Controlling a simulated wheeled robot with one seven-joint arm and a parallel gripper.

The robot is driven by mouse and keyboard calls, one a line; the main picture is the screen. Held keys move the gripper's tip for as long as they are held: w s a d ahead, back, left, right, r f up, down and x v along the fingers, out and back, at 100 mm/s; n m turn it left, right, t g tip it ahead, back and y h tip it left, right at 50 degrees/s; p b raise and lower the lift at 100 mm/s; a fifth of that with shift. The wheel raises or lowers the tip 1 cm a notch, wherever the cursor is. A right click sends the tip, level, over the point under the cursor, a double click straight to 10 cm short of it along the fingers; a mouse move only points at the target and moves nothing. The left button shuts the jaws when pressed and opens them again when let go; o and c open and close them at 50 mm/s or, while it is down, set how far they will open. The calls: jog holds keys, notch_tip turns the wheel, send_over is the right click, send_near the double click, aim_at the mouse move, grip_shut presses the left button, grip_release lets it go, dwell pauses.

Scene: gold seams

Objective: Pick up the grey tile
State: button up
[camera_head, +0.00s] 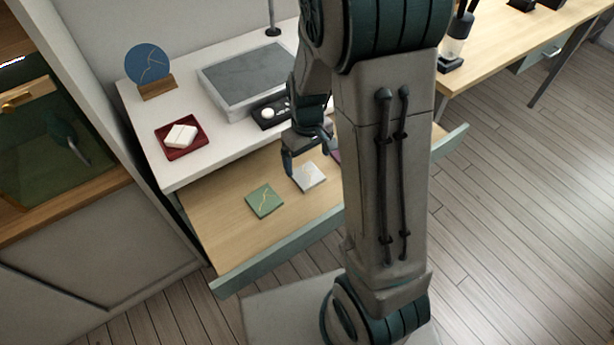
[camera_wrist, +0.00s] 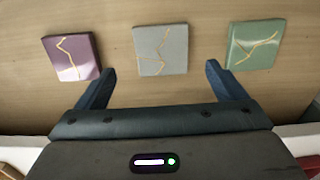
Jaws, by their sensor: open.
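The grey tile (camera_head: 308,177) with a gold seam lies flat in the open wooden drawer. In the wrist view the grey tile (camera_wrist: 161,50) is the middle one of three, ahead of and between my fingers. My gripper (camera_head: 309,160) is open and empty, above the drawer close to the grey tile. In the wrist view my gripper (camera_wrist: 160,80) has its two fingers spread wide, with nothing between their tips but drawer floor and the tile just beyond.
A green tile (camera_head: 265,201) lies left of the grey one; a purple tile (camera_wrist: 71,57) lies on its other side. The drawer front (camera_head: 285,250) edges the near side. A red tray (camera_head: 182,137) with white blocks and a grey-topped box (camera_head: 240,75) stand on the white top.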

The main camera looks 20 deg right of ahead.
aim_at(307, 175)
jog(key=shift+s+a+f, duration=0.1)
jog(key=shift+f, duration=2.65)
jog(key=c, duration=1.1)
